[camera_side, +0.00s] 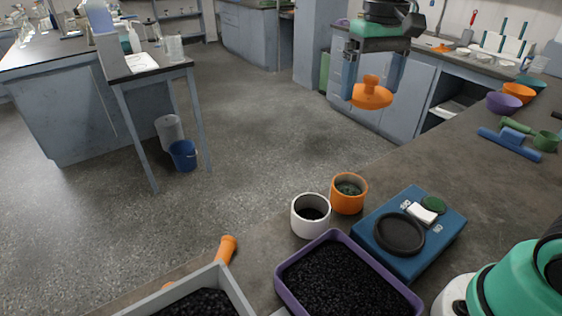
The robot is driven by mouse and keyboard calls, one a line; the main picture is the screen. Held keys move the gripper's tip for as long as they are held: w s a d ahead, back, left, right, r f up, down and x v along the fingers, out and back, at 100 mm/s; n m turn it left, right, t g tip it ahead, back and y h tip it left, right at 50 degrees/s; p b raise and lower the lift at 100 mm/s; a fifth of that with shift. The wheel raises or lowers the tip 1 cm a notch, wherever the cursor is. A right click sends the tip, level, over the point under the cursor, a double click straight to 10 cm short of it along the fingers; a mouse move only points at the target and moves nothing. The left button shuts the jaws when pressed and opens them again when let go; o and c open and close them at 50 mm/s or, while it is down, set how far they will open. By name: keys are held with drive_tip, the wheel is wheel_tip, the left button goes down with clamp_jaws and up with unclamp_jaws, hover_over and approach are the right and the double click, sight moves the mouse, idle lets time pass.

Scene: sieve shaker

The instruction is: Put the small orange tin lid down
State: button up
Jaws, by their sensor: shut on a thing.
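The small orange tin lid (371,96), a disc with a knob on top, is in my gripper (374,82) in the side view. My gripper is at the top of the picture, pointing down, with its fingers around the lid's knob. The lid hangs roughly level in the air, clear of any surface. An orange tin (348,206) stands open on the bench below, with greenish contents showing. A white tin (310,226) with dark contents stands open just left of it.
A purple tray (284,294) and a grey tray (232,285) hold black grains. Bowls (518,92), a blue brush (510,143) and a green scoop (545,140) lie farther right. Bench behind the scale is clear.

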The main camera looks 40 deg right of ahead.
sight(370, 93)
wheel_tip(370, 93, down, 17)
drive_tip(key=shift+r, duration=0.2)
idle(0.3)
drive_tip(key=shift+f, duration=0.15)
drive_tip(key=shift+f, duration=0.4)
drive_tip(key=o, duration=0.9)
wheel_tip(370, 93, up, 13)
drive_tip(key=shift+f, duration=0.1)
drive_tip(key=s+f+n+t, duration=0.1)
drive_tip(key=t, duration=0.1)
drive_tip(key=s+a+f+n+t, duration=0.1)
drive_tip(key=f+t, duration=0.1)
drive_tip(key=s+a+f+n+t, duration=0.1)
drive_tip(key=t, duration=0.2)
drive_tip(key=shift+s+a+f, duration=0.15)
drive_tip(key=shift+s+a, duration=0.05)
drive_tip(key=shift+s, duration=0.15)
